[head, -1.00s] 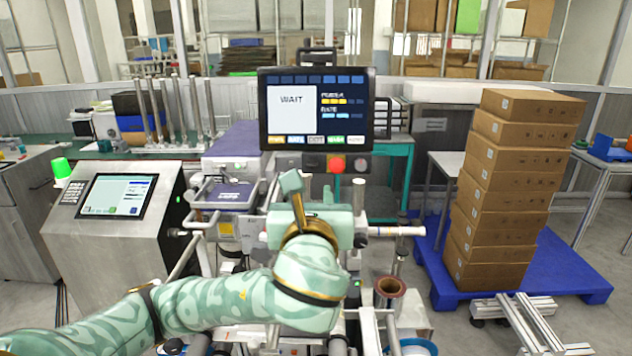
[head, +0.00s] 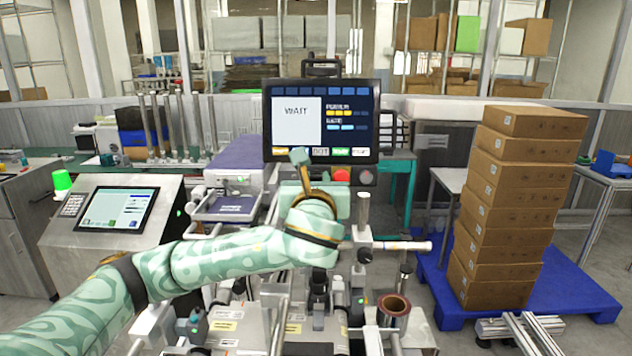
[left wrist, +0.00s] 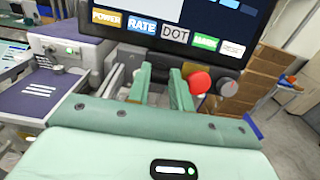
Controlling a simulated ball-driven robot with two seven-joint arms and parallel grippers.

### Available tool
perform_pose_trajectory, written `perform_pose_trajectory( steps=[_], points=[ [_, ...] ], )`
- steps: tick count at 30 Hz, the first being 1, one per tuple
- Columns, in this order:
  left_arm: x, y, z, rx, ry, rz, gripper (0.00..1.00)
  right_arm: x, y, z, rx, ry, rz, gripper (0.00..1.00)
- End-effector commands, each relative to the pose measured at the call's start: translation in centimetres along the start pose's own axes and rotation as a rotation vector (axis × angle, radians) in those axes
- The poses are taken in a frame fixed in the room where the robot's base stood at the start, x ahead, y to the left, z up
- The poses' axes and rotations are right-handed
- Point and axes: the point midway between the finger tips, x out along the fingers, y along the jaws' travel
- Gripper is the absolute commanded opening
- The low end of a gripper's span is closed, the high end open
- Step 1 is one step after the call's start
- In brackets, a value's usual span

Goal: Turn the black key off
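The black key looks like a dark round knob (head: 365,176) at the right end of the panel under the monitor (head: 320,118). A red button (head: 341,175) sits just left of it. In the left wrist view the dark knob (left wrist: 227,87) is right of the red button (left wrist: 200,82). Which way the key is turned is too small to tell. My left gripper (head: 300,158) is raised below the monitor, left of the red button, and hides the panel's left part. Its two green fingers (left wrist: 160,88) stand apart with nothing held, left of the button and knob. My right gripper is not in view.
The monitor reads WAIT. A grey console with a small screen (head: 116,209) stands at the left. A white horizontal roller (head: 405,246) sticks out right of my arm. Stacked boxes (head: 515,215) stand on a blue pallet (head: 590,300) at the right.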

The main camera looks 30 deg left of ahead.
Motion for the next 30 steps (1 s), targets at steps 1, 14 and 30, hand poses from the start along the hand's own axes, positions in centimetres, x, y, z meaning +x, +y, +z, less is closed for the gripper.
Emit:
perform_pose_trajectory(
  steps=[1,14,30],
  points=[
    [0.0,0.0,0.0,0.000,0.000,0.000,0.00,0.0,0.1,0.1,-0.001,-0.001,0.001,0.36],
    [-0.1,-0.1,0.2,-0.084,0.004,0.018,0.00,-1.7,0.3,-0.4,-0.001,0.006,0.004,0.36],
    [-0.1,-0.3,0.4,-0.542,0.007,0.116,0.00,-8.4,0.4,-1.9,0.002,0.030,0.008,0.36]
  ],
)
